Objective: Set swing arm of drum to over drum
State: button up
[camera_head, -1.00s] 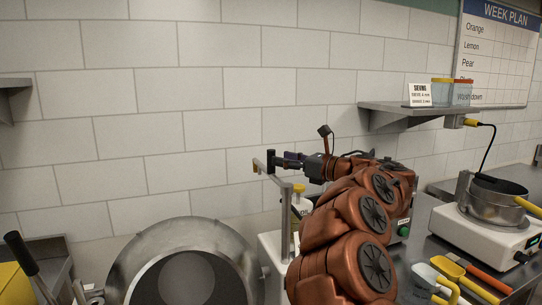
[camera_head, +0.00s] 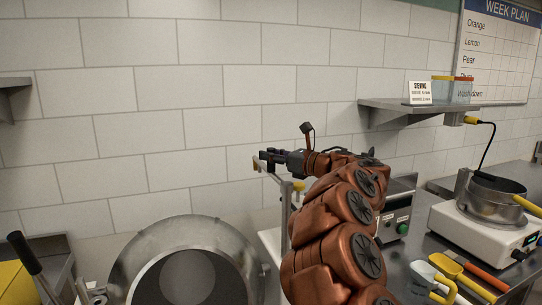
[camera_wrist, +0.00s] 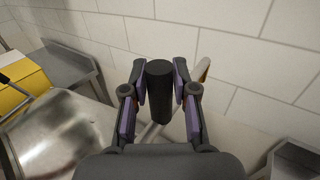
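The swing arm (camera_head: 273,174) is a thin grey bar on an upright post. It ends in a yellow-brown tip and carries a dark upright handle. The round steel drum (camera_head: 225,232) stands at lower left of the post, and the bar's end is above and right of the drum's rim. In the wrist view the black cylindrical handle (camera_wrist: 159,92) stands between the fingers of my gripper (camera_wrist: 159,80). Both fingertips appear to touch its sides, so the gripper looks shut on it. My gripper also shows in the head view (camera_head: 270,158). My arm hides part of the post's base.
A wall shelf (camera_head: 430,110) holds a sign and two small tubs at right. A hot plate with a pan (camera_head: 495,200) and several scoops and tools (camera_head: 450,272) are on the right counter. A yellow container (camera_head: 14,282) is at far left. The wall is close behind.

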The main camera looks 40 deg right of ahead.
grip_shut()
